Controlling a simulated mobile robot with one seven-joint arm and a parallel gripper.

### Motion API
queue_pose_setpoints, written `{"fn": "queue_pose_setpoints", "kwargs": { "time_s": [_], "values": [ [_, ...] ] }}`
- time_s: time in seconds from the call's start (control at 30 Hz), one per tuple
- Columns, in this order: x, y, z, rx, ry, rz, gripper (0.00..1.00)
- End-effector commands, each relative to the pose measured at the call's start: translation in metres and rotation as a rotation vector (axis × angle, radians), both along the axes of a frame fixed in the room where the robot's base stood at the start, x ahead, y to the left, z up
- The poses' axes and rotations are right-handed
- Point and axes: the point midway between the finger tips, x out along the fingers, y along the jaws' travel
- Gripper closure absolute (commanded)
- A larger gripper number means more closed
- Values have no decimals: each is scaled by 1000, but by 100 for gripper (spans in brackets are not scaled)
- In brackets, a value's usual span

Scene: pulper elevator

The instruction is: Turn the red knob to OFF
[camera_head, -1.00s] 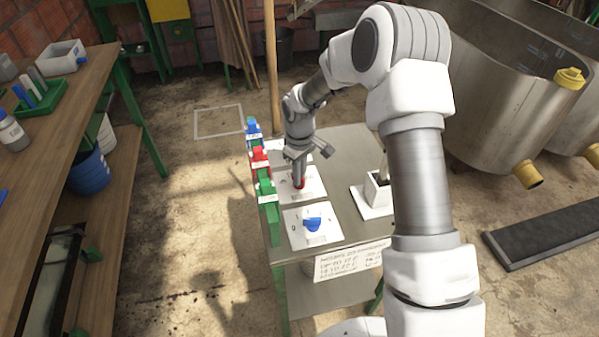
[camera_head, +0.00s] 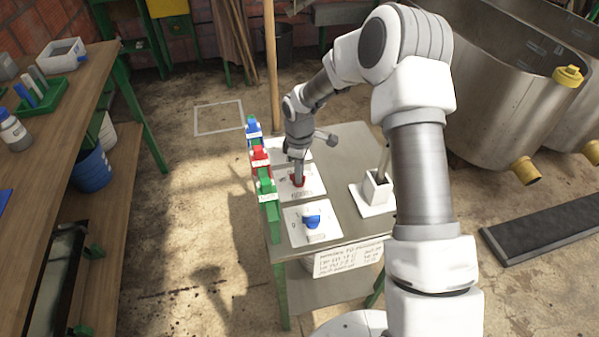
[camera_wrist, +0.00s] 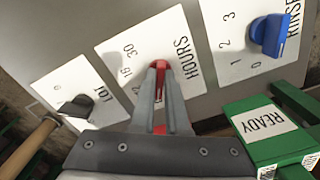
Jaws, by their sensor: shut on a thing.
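The red knob (camera_wrist: 161,64) sits on a white plate (camera_wrist: 130,58) lettered HOURS, with numbers such as 30 beside it. In the head view the red knob (camera_head: 301,182) is on the middle plate of the metal table. My gripper (camera_head: 297,180) reaches down onto it from above. In the wrist view my gripper (camera_wrist: 159,76) has its fingers shut on the knob, with red showing between and past the fingertips. The fingers hide much of the knob, so its exact pointing is unclear. I cannot make out an OFF mark.
A blue knob (camera_wrist: 272,36) on the RINSE plate and a black knob (camera_wrist: 76,107) flank the plate. A green READY block (camera_wrist: 270,128) stands close to my gripper. A white stand (camera_head: 377,190) with an upright lever is to the right on the table.

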Motion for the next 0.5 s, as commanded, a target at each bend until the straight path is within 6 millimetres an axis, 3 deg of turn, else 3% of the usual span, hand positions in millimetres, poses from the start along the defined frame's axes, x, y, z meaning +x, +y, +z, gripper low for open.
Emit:
{"fn": "queue_pose_setpoints", "kwargs": {
  "time_s": [0.27, 0.3, 0.43, 0.5],
  "values": [
    [1, 1, 1, 1, -4, 3, 100],
    [1, 1, 1, 1, -4, 3, 84],
    [1, 0, 1, 0, -3, 2, 61],
    [1, 0, 1, 0, -2, 2, 57]
  ]
}}
